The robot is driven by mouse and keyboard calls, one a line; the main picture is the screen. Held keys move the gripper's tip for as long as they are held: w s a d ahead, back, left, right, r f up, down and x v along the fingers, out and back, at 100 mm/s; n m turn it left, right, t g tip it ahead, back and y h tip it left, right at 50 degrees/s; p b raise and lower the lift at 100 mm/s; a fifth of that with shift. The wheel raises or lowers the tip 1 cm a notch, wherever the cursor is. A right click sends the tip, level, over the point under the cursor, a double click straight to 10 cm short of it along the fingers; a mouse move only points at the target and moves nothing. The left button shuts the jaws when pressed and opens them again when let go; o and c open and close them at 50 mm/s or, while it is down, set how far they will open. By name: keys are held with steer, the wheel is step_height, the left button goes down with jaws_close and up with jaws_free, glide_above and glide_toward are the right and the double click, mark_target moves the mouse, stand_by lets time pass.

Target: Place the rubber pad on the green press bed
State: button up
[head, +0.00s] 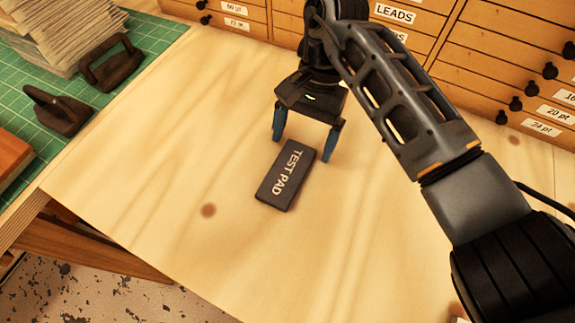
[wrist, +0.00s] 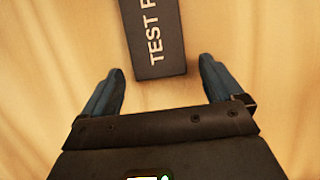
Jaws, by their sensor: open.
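The rubber pad (head: 285,178) is a dark flat block marked "TEST PAD", lying on the pale wooden table. My gripper (head: 303,147) is open just behind the pad, its two blue fingers pointing down near the pad's far end. In the wrist view, the pad (wrist: 155,40) lies ahead of my gripper (wrist: 160,70), its near end around the gap between the fingertips, with nothing held. Whether the fingertips touch the table is unclear. A green gridded surface (head: 155,38), the only green bed in view, is at the left, cut off by the frame.
Two dark handled blocks (head: 110,65) (head: 60,112) and a paper stack (head: 50,35) stand on the green surface. A brown block (head: 10,160) is at its left edge. Wooden drawers (head: 500,70) line the back. The table (head: 200,150) left of the pad is clear.

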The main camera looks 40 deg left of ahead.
steer(key=c, duration=1.3)
steer(key=shift+r, duration=0.1)
steer(key=shift+r+b, duration=0.4)
steer(key=shift+r, duration=0.2)
step_height(320, 180, up, 3)
steer(key=shift+w+d+f+b, duration=0.1)
steer(key=shift+b, duration=0.45)
steer(key=d+r, duration=0.2)
steer(key=d, duration=0.1)
steer(key=d+r+b, duration=0.1)
steer(key=d+r, duration=0.1)
steer(key=d, duration=0.2)
steer(key=d+r+b, duration=0.1)
steer(key=d+r, duration=0.1)
steer(key=d, duration=0.2)
steer(key=shift+s+d+r, duration=0.2)
steer(key=shift+d+r, duration=0.05)
steer(key=shift+r, duration=0.15)
